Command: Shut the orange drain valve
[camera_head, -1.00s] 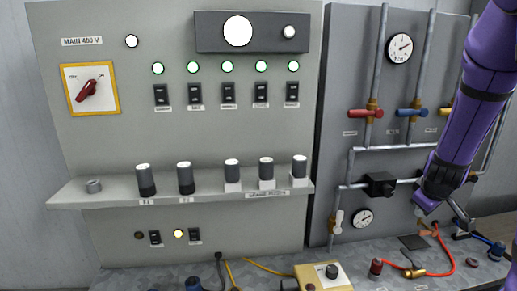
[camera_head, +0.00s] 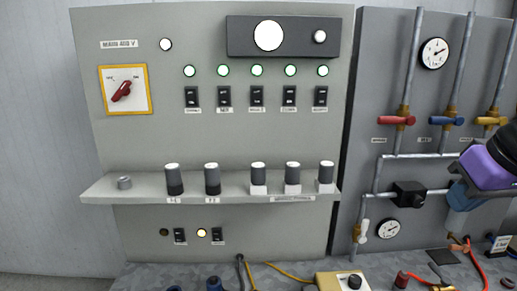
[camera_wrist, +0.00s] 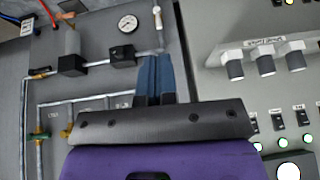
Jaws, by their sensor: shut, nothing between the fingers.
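A small orange fitting (camera_head: 456,240) shows low at the right in the head view, near the foot of the pipe panel. I cannot make out a handle on it or how it is set. An orange part (camera_wrist: 67,16) also shows at the top left of the wrist view. My gripper (camera_wrist: 155,58) is shut and empty, its blue fingers together in front of the pipe panel. In the head view my purple wrist (camera_head: 491,163) covers part of the panel at the right edge, and the fingertips are not clear there.
A black box (camera_head: 409,195) sits on the horizontal pipe, with a white-handled valve (camera_head: 362,230) and a gauge (camera_head: 388,228) below. Red (camera_head: 395,120), blue (camera_head: 446,121) and yellow (camera_head: 490,121) handles are above. A red hose (camera_head: 475,262) lies on the bench. The switch cabinet (camera_head: 130,220) stands left.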

